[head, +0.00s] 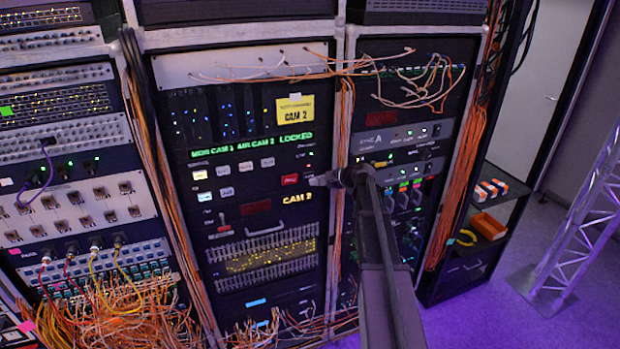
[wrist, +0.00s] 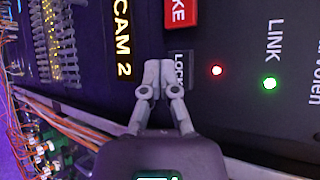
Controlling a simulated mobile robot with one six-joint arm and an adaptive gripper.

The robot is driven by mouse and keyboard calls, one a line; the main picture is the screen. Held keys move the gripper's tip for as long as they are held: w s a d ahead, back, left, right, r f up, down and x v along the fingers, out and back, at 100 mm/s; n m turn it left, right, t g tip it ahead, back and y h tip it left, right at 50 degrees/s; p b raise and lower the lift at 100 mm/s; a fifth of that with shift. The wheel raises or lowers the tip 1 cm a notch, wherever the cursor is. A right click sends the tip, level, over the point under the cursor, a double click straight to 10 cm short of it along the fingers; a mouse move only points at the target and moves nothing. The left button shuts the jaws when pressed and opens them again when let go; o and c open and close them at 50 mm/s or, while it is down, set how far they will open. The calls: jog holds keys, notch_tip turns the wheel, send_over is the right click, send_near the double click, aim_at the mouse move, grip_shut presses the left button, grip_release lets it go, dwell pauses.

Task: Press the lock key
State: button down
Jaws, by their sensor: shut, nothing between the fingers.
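The lock key (wrist: 181,66) is a dark key with grey lettering in the wrist view, its label partly covered by my fingers. My gripper (wrist: 158,66) is shut and empty, its fingertips over the left edge of the key. I cannot tell whether they touch it. In the head view my gripper (head: 313,182) is at the right side of the middle rack's panel, just right of a lit red key (head: 290,179); the lock key cannot be made out there. A green "LOCKED" readout (head: 296,137) shows higher on the panel.
The red key (wrist: 181,14) sits close beside the lock key. An amber "CAM 2" display (wrist: 122,45), a red light (wrist: 217,71) and a green LINK light (wrist: 270,83) are nearby. Orange cables (head: 345,140) run down the post beside my gripper.

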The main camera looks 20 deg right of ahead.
jog(key=s, duration=0.5)
jog(key=shift+s, duration=0.25)
jog(key=shift+d, duration=0.1)
dwell(0.5)
